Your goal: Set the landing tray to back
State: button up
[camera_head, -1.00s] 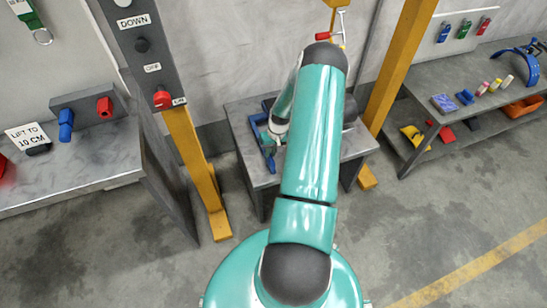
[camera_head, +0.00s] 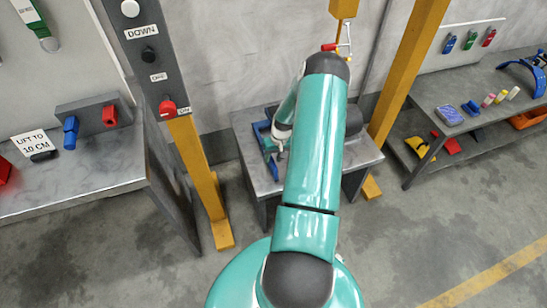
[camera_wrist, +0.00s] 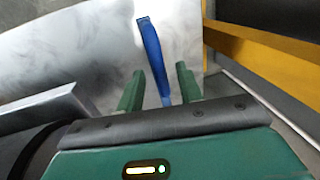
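A small grey table (camera_head: 249,143) stands against the back wall, mostly behind my arm. On it is a blue frame-like piece (camera_head: 264,138), partly hidden by my arm; I cannot tell for sure whether it is the landing tray. My gripper is low over this table beside the blue piece, largely hidden in the head view. In the wrist view, my gripper (camera_wrist: 159,83) has its two green fingers apart. A curved blue bar (camera_wrist: 150,45) runs between and beyond them; contact with the fingers is not clear. A dark cylinder (camera_head: 353,119) shows right of my arm.
Yellow posts (camera_head: 203,180) (camera_head: 405,75) flank the small table. A control panel (camera_head: 150,50) with DOWN, OFF and ON buttons hangs at left. A workbench (camera_head: 85,175) is at left, a shelf with small objects (camera_head: 440,125) at right. The floor in front is open.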

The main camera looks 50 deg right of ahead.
notch_tip(320, 180, up, 14)
jog(key=s+d, duration=0.1)
jog(key=d, duration=0.1)
jog(key=shift+s+d+f, duration=0.15)
jog(key=shift+s+f, duration=0.05)
jog(key=shift+f, duration=0.05)
dwell(0.6)
jog(key=w+a+r+n+h, duration=0.1)
jog(key=w+a+r+n, duration=0.15)
jog(key=a+r, duration=0.85)
jog(key=w+a+r+n+h, duration=0.1)
jog(key=w+a+r+h, duration=0.15)
jog(key=a+r, duration=0.85)
jog(key=s+a+r+n+t+y, duration=0.1)
jog(key=s+a+r+t, duration=0.1)
jog(key=s+a+r, duration=0.5)
jog(key=s+a+r+n+t, duration=0.1)
jog(key=s+a+r+t, duration=0.1)
jog(key=s+a+r, duration=0.5)
jog(key=s+a, duration=0.1)
jog(key=a, duration=0.4)
jog(key=shift+a+r+n+y, duration=0.25)
jog(key=shift+r+n+y, duration=0.05)
jog(key=shift+n+y, duration=0.05)
jog(key=shift+d, duration=0.2)
